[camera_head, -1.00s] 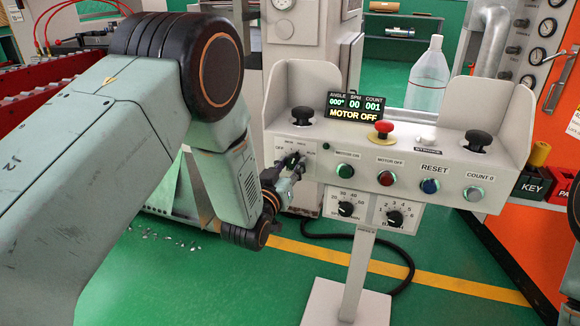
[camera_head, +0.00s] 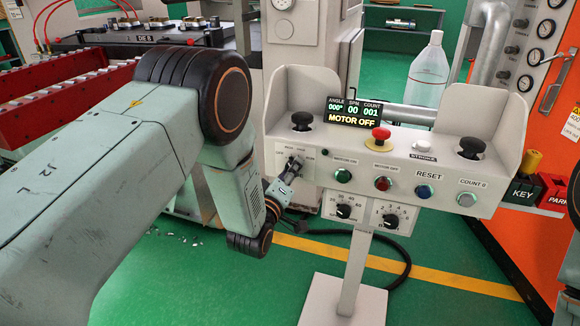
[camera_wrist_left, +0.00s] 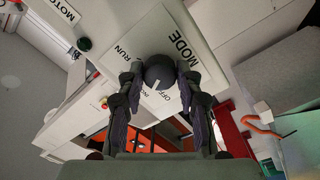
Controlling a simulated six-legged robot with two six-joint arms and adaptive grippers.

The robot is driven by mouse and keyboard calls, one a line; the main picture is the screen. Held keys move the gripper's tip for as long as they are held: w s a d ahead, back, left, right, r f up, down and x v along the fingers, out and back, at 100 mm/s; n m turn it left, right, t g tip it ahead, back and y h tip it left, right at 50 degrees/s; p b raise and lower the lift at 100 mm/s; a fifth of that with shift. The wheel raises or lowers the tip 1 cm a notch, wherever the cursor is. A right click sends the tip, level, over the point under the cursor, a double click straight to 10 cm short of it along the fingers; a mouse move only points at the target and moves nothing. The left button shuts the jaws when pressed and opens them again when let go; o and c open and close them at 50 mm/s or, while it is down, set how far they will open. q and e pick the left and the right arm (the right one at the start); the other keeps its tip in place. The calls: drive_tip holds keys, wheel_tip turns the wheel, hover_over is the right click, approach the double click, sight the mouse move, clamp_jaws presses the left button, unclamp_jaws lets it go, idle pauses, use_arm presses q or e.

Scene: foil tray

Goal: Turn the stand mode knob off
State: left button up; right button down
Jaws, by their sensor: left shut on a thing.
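The stand's control box (camera_head: 395,165) is grey, with a small white mode plate (camera_head: 308,160) at its left end. My left gripper (camera_head: 297,163) reaches the plate from the left and largely hides the mode knob in the head view. In the left wrist view the round dark mode knob (camera_wrist_left: 159,70) sits between the fingertips of my left gripper (camera_wrist_left: 160,76), which is shut on it. The knob's white line points down, near the OFF lettering. RUN and MODE show on the plate. The display (camera_head: 353,113) reads MOTOR OFF. My right gripper is not in view.
A red mushroom button (camera_head: 380,134), black palm buttons (camera_head: 302,120) and several small buttons are on the box. Two dials (camera_head: 347,211) hang below. A clear bottle (camera_head: 428,70) stands behind. A black cable (camera_head: 400,265) lies on the green floor.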

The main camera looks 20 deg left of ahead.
use_arm(q)
drive_tip(key=shift+n+p, duration=1.25)
drive_tip(key=shift+n, duration=2.15)
drive_tip(key=o, duration=1.2)
drive_tip(key=shift+c, duration=0.2)
drive_tip(key=s, duration=1.2)
drive_tip(key=shift+a+f, duration=0.2)
